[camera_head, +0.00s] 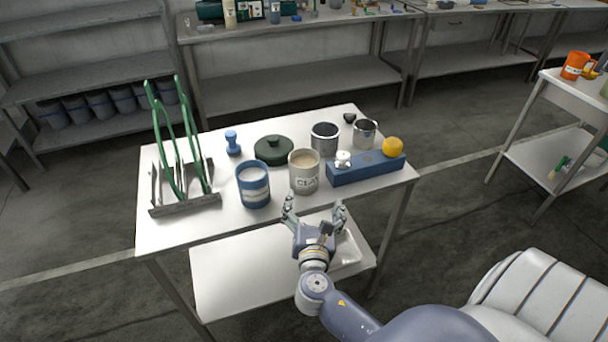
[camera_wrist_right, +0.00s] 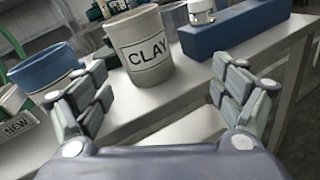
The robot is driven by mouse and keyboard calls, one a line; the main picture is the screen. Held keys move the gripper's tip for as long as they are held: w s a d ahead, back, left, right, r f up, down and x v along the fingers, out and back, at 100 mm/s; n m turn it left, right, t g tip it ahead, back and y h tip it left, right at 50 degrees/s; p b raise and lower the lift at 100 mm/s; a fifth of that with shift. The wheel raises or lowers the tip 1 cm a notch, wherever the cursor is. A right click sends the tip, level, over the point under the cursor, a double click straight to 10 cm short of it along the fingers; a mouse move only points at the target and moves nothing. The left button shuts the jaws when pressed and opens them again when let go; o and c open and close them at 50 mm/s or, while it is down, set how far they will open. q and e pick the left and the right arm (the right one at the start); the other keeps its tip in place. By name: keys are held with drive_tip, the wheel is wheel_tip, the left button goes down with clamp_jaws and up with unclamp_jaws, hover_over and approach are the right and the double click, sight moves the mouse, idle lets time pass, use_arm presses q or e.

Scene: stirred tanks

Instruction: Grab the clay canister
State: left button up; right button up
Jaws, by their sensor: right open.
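The clay canister (camera_head: 304,174) is a beige-grey open cup with a CLAY label, standing upright near the front edge of the white table. In the right wrist view the clay canister (camera_wrist_right: 146,55) stands ahead, between the fingers' directions and a little left of centre. My right gripper (camera_head: 315,208) is open and empty at the table's front edge, just short of the canister. Its spread fingers also show in the right wrist view (camera_wrist_right: 165,95), apart from the canister. My left gripper is not in view.
A blue cup (camera_head: 253,186) stands close left of the canister, and a blue block (camera_head: 362,170) lies close right. Behind are a dark green lid (camera_head: 273,150) and a metal cup (camera_head: 324,138). A rack with green frames (camera_head: 185,203) fills the table's left side.

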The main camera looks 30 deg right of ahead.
sight(305, 180)
drive_tip(key=w+n, duration=0.1)
drive_tip(key=w, duration=0.1)
drive_tip(key=w+d+n+t, duration=0.1)
drive_tip(key=w, duration=0.1)
drive_tip(key=w+d+r+n+p, duration=0.1)
drive_tip(key=w, duration=0.1)
drive_tip(key=shift+w+r+y, duration=0.1)
drive_tip(key=shift+w+y, duration=0.1)
drive_tip(key=shift+y, duration=0.1)
drive_tip(key=x, duration=0.3)
drive_tip(key=p+x, duration=0.1)
drive_tip(key=shift+w+d+r, duration=0.1)
drive_tip(key=shift+w+r, duration=0.25)
drive_tip(key=shift+w, duration=0.05)
drive_tip(key=shift+w+d, duration=0.15)
drive_tip(key=shift+w, duration=0.05)
drive_tip(key=shift+c, duration=0.8)
drive_tip(key=c, duration=1.3)
